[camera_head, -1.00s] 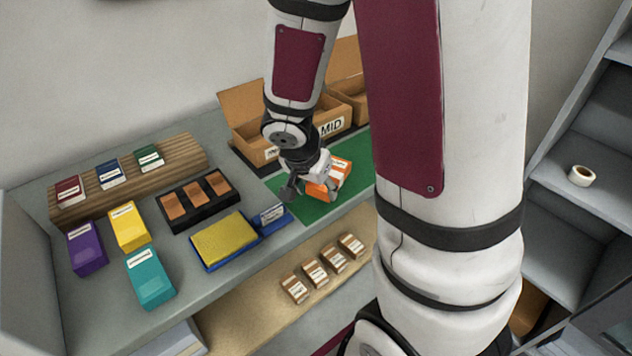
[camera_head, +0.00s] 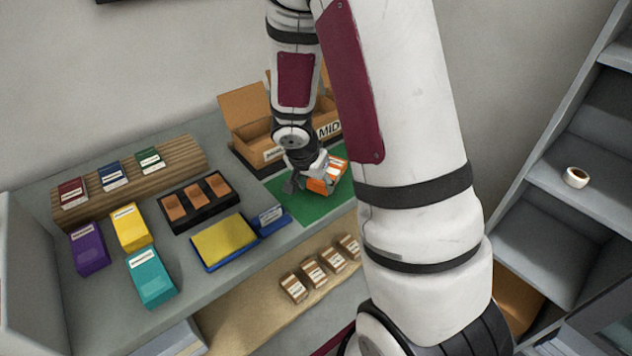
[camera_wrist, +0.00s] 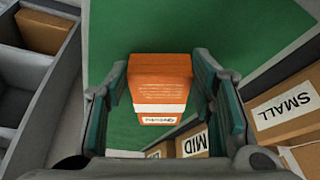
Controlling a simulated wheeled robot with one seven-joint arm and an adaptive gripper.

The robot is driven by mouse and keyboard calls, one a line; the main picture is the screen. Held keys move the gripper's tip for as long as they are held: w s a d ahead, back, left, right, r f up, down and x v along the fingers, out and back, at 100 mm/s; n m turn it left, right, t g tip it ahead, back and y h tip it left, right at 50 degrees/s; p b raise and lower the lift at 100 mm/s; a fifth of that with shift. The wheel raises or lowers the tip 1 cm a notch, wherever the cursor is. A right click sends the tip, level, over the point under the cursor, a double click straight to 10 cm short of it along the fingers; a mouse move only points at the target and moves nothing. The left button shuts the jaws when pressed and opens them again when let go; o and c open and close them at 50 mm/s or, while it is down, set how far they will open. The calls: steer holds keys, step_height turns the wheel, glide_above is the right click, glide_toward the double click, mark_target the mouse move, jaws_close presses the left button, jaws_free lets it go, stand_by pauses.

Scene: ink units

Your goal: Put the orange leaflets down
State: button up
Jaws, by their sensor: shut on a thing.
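The orange leaflets (camera_head: 326,177) are a small block-like bundle with a white label band. They also show in the wrist view (camera_wrist: 160,80), between the two fingers. My gripper (camera_head: 310,179) is shut on them, over the green mat (camera_head: 313,207) on the counter. In the wrist view my gripper (camera_wrist: 163,92) has a finger on each side of the bundle. I cannot tell whether the bundle touches the mat or hangs just above it.
Open cardboard boxes, one labelled MID (camera_head: 328,131), stand behind the mat. A box labelled SMALL (camera_wrist: 283,108) shows in the wrist view. A yellow pad on a blue tray (camera_head: 207,268), a black tray (camera_head: 171,227) and coloured packs lie left. Brown packs (camera_head: 294,288) lie in front, lower.

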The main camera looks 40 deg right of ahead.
steer(key=shift+f, duration=0.15)
steer(key=o, duration=1.4)
steer(key=shift+c, duration=0.2)
steer(key=shift+r, duration=0.25)
steer(key=s+a+r+n+t+p, duration=0.1)
steer(key=s+a+r+n, duration=0.3)
steer(key=r, duration=0.8)
steer(key=s+a+r+n+p, duration=0.1)
steer(key=s+a+r+n, duration=0.1)
steer(key=s+a+r, duration=0.65)
steer(key=s+a+r+n+t+y, duration=0.1)
steer(key=s+a+r+n+y, duration=0.3)
steer(key=s+r+n, duration=0.3)
steer(key=shift+s+r+t, duration=0.3)
steer(key=shift+s+t, duration=0.1)
steer(key=shift+s, duration=0.5)
